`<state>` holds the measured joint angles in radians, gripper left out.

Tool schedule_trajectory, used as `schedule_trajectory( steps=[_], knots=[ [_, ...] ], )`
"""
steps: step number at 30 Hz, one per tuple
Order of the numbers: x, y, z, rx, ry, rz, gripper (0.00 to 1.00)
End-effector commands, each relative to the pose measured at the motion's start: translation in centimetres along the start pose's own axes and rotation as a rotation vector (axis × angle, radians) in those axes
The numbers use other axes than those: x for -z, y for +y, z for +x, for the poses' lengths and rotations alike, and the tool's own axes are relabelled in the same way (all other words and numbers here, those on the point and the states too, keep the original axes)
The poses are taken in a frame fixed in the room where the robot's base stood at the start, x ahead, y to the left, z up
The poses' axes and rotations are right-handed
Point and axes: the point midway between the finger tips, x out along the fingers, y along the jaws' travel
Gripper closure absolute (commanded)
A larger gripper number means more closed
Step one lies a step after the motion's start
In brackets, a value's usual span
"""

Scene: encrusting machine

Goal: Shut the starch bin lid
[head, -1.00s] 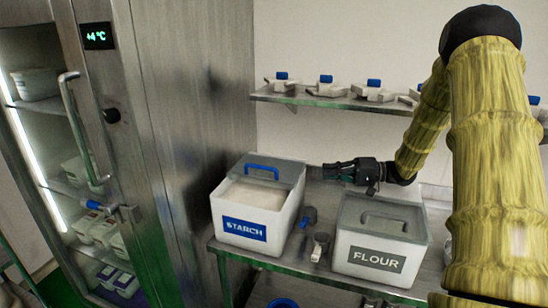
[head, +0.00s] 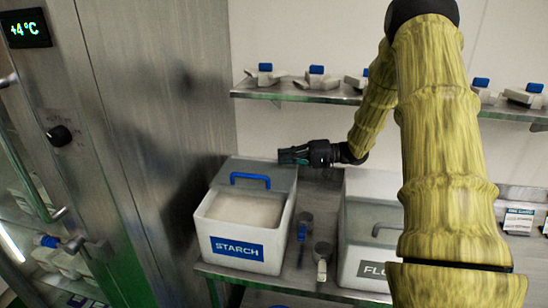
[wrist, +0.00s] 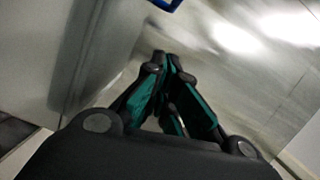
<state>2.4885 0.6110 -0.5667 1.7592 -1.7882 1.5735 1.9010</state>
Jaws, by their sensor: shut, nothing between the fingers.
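The starch bin (head: 236,247) is a white tub with a blue STARCH label, standing on the steel table with pale powder inside. Its grey lid (head: 228,168), with a blue handle (head: 250,177), stands raised at the back of the bin, so the bin is open. My gripper (head: 280,156) is shut and empty at the lid's upper right edge in the head view. I cannot tell whether it touches the lid. In the wrist view the closed fingertips (wrist: 167,58) show, and a blue piece, likely the handle, is cut off at the top edge.
The flour bin (head: 357,258) stands to the right, partly behind my arm. Two scoops (head: 303,224) (head: 322,257) lie between the bins. A wall shelf (head: 300,92) with several blue-topped parts runs above. A steel refrigerator (head: 150,110) stands close on the left.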

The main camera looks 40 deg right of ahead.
Motion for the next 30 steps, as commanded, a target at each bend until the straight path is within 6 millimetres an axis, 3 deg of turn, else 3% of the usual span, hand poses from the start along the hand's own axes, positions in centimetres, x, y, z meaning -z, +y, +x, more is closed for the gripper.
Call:
schedule_trajectory(
  steps=[16,24,30],
  knots=[
    [0.1,-0.1,7.9,-0.001,0.01,0.004,1.0],
    [-3.0,-0.1,8.8,0.001,0.008,0.002,1.0],
    [-3.8,0.0,9.0,0.0,0.008,0.0,1.0]
  ],
)
